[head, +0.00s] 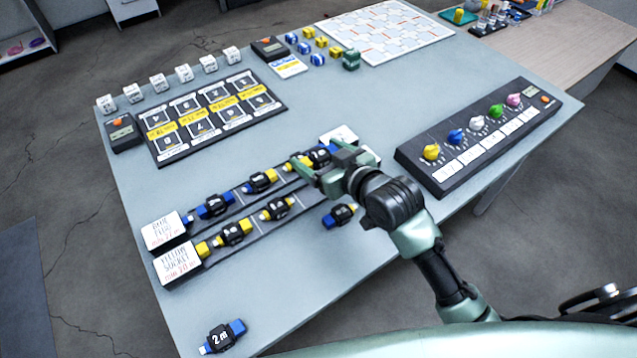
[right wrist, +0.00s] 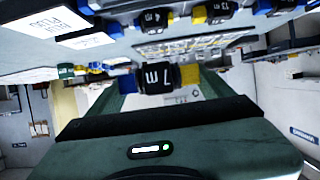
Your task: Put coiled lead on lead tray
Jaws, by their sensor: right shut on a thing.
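My right gripper (head: 320,158) is shut on a coiled lead (right wrist: 157,78), a black body with one blue and one yellow end. It is over the far end of the lead tray, and I cannot tell whether the lead touches it. The lead tray (head: 248,190) has two dark strips, with white cards at the near end reading blue plug (head: 163,231) and yellow socket (head: 178,264). Several leads lie along the strips, such as one (head: 215,206) and another (head: 277,208). One lead (head: 340,215) lies beside the tray. A lead marked 2 m (head: 222,337) lies at the near edge. My left gripper is not in view.
A dark box with coloured knobs (head: 480,140) stands right of my arm. A labelled dark board (head: 215,120), white cubes (head: 184,73), small blue and yellow blocks (head: 321,41) and a patterned white board (head: 385,32) lie farther back. The table's middle is clear.

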